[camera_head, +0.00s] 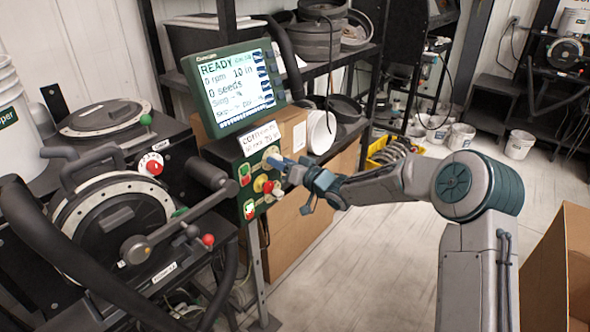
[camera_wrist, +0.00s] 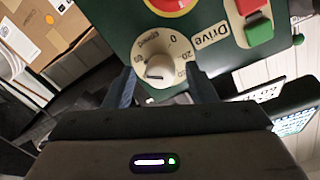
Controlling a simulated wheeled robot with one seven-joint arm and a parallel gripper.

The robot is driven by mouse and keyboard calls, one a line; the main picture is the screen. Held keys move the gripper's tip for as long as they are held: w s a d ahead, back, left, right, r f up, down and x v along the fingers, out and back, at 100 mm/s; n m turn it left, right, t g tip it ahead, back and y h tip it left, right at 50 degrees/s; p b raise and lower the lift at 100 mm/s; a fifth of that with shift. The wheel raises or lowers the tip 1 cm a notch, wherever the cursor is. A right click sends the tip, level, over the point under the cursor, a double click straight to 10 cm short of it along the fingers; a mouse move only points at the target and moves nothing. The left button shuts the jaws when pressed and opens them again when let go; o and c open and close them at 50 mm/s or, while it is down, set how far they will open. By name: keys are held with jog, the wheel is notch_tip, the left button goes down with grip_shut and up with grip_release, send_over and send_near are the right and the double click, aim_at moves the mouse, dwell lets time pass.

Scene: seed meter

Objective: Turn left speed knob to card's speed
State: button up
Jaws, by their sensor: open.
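The speed knob (camera_wrist: 160,67) is pale, with a pointer and a cream dial marked with numbers, on a dark green panel (camera_wrist: 118,28) labelled "Drive". In the wrist view my gripper (camera_wrist: 163,82) is open, with one finger on each side of the knob; I cannot tell whether either finger touches it. In the head view my gripper (camera_head: 285,165) is at the panel, partly covering the dial (camera_head: 271,155). The white card (camera_head: 260,138) sits above the panel, below the screen; its small lettering is too blurred to read surely.
A red stop button (camera_head: 268,187) and green-red switches (camera_head: 245,174) are close beside the dial. The display (camera_head: 238,88) reads "READY", 0 rpm, 0 seeds. A black seed meter (camera_head: 118,222) stands at left. An open cardboard box (camera_head: 547,265) is at lower right.

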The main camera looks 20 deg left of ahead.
jog(key=b+v, duration=0.2)
jog(key=v, duration=1.1)
jog(key=shift+d, duration=0.2)
jog(key=shift+f, duration=0.1)
